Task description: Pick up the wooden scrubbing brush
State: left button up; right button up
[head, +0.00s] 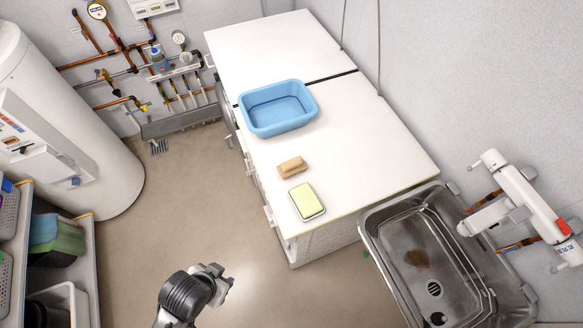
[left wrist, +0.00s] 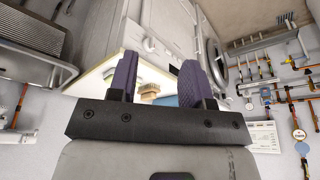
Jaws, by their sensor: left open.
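The wooden scrubbing brush (head: 291,167) is a small tan block lying on the white countertop (head: 375,140), between the blue basin (head: 262,122) and a pale green sponge or soap in a dish (head: 307,201). My left gripper (head: 224,286) is low in the head view, over the floor in front of the counter and well apart from the brush. In the left wrist view, my left gripper's (left wrist: 158,80) dark purple fingers are spread with nothing held. A tan piece that looks like the brush (left wrist: 149,88) shows between them, farther off and partly hidden. My right gripper is not in view.
A metal sink (head: 430,260) with a white tap unit (head: 520,205) stands at the right. A white tank (head: 60,125) and a shelf (head: 85,265) with bins are at the left. The floor (head: 190,215) between shelf and counter is clear.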

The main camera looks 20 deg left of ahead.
pick_arm(q)
jog(key=shift+o, duration=0.4)
jog(key=shift+a, duration=0.1)
jog(key=o, duration=0.5)
jog(key=shift+a, duration=0.1)
jog(key=shift+c, duration=0.2)
jog(key=o, duration=0.5)
jog(key=shift+s, duration=0.1)
